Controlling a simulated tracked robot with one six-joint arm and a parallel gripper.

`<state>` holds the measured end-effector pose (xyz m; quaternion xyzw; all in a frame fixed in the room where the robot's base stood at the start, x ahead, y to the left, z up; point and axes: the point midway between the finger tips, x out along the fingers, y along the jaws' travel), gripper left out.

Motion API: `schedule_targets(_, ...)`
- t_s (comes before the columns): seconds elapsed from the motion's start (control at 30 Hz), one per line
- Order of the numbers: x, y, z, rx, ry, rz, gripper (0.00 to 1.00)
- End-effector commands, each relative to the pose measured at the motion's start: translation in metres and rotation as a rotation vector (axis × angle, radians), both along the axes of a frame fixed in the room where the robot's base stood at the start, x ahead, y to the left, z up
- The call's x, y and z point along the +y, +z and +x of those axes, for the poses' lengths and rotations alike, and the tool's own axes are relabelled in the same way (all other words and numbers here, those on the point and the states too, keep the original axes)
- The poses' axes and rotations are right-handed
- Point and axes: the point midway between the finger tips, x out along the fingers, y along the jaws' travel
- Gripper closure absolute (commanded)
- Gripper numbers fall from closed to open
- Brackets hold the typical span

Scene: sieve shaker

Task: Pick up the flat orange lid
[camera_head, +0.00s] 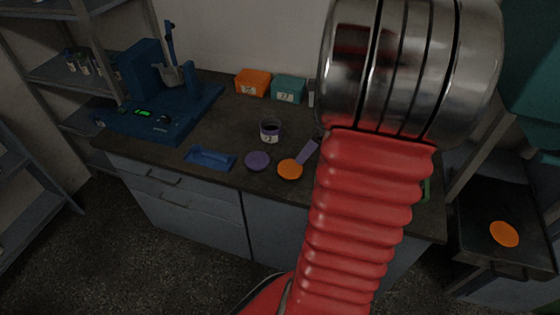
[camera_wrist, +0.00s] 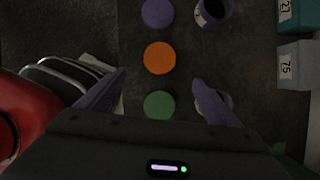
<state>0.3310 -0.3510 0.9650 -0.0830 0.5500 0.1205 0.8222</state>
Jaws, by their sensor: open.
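The flat orange lid (camera_head: 290,169) lies on the dark counter near its front edge, just right of a purple lid. In the wrist view the orange lid (camera_wrist: 159,58) sits between the purple lid (camera_wrist: 157,12) and a green lid (camera_wrist: 159,105), all in one line. My gripper (camera_wrist: 160,84) is open and empty. Its two purple fingers stand on either side of the line of lids, with the orange lid a little beyond the fingertips. In the head view one finger shows beside the orange lid, and my arm hides the rest of the gripper and the green lid.
A cup with a purple band (camera_head: 270,131) stands behind the lids. A blue tray (camera_head: 209,158) lies to the left, with a blue shaker machine (camera_head: 160,105) beyond. Orange (camera_head: 253,83) and teal (camera_head: 288,88) boxes stand at the back. Another orange disc (camera_head: 504,234) lies on a right-hand surface.

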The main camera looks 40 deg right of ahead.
Motion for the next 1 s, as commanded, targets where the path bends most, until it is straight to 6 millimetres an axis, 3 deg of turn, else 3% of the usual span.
schedule_targets(0.47, -0.001, -0.007, 0.002, 0.001, -0.012, 0.006, 0.14)
schedule_targets(1.0, 0.008, -0.075, 0.029, 0.001, -0.01, 0.006, 0.14)
